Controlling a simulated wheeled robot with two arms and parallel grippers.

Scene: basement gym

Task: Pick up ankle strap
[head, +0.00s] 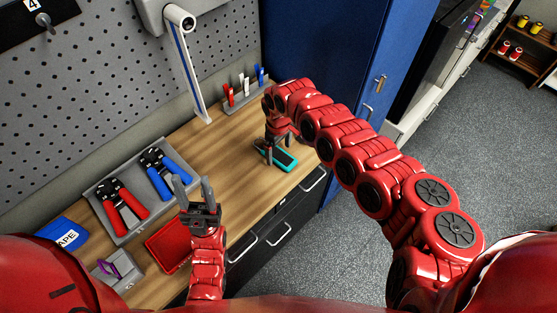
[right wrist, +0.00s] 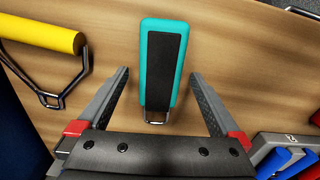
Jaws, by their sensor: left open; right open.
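The teal ankle strap (head: 283,157) with a black middle lies on the wooden worktop near its front edge. In the right wrist view the strap (right wrist: 163,55) points away from me, with a metal ring at its near end. My right gripper (head: 281,150) is open above it. In the right wrist view its open fingers (right wrist: 160,75) stand on either side of the strap's near part, with gaps on both sides and nothing held. My left gripper (head: 194,190) is open and empty over the worktop, near the grey tray.
A grey tray (head: 118,238) holds red-handled (head: 122,205) and blue-handled (head: 165,175) tools. A red tray (head: 168,246) is beside my left arm. A yellow handle (right wrist: 45,36) lies left of the strap in the right wrist view. A rack of pens (head: 243,90) and a blue cabinet (head: 325,45) stand behind.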

